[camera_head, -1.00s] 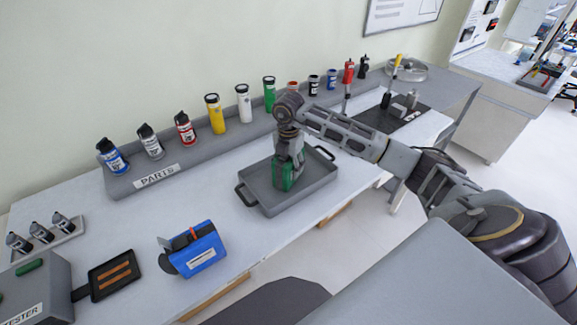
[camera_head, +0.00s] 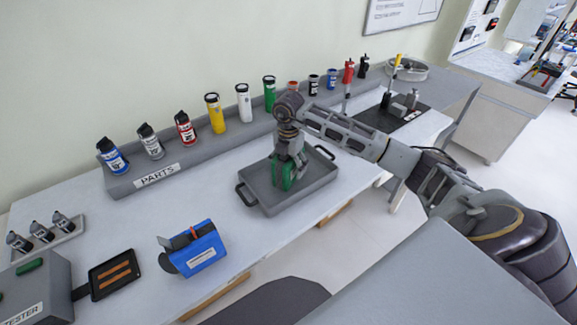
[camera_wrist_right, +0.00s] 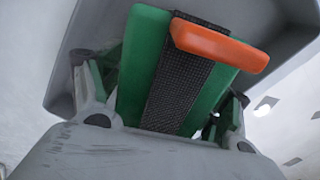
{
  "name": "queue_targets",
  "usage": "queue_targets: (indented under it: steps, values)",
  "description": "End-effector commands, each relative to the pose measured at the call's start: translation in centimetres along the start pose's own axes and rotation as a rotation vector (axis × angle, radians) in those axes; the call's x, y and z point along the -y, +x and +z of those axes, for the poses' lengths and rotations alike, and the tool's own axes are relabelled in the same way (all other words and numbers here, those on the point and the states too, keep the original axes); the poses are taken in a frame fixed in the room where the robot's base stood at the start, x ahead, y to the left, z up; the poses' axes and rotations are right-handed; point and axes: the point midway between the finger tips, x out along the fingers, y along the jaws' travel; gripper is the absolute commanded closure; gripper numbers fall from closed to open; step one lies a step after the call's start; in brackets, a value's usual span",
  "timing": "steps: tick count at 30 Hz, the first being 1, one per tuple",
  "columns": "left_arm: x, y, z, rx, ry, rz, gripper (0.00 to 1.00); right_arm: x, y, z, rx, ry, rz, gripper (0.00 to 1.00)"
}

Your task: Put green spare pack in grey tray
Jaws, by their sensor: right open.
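The green spare pack (camera_head: 284,173) is in the grey tray (camera_head: 265,203), under my right gripper (camera_head: 288,178). In the right wrist view the pack (camera_wrist_right: 130,75) shows a black textured strap and an orange bar between the fingers of my right gripper (camera_wrist_right: 165,105). The right gripper is open, with its fingers on both sides of the pack; I cannot tell whether they touch it. The tray's grey wall also shows in the wrist view (camera_wrist_right: 280,40). My left gripper is not in view.
A blue pack (camera_head: 200,250) lies left of the tray. The parts rack (camera_head: 150,182) with several bottles runs along the back. The tester (camera_head: 35,290) and a black-framed pad (camera_head: 112,273) are at the front left. The white table is clear around the tray.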

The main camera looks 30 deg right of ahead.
Motion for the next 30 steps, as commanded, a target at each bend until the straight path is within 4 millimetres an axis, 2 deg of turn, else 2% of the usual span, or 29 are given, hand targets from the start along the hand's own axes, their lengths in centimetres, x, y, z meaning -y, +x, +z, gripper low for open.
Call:
queue_targets:
  steps: [8,22,30]
  values:
    - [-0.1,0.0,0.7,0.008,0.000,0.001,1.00,-0.1,-2.3,0.1,0.002,0.000,0.003,0.23]
    - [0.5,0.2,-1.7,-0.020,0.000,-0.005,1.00,-0.1,-9.0,0.0,0.001,-0.001,0.004,0.23]
    - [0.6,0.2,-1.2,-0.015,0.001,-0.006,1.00,-0.1,-11.6,0.0,0.000,0.000,0.001,0.23]
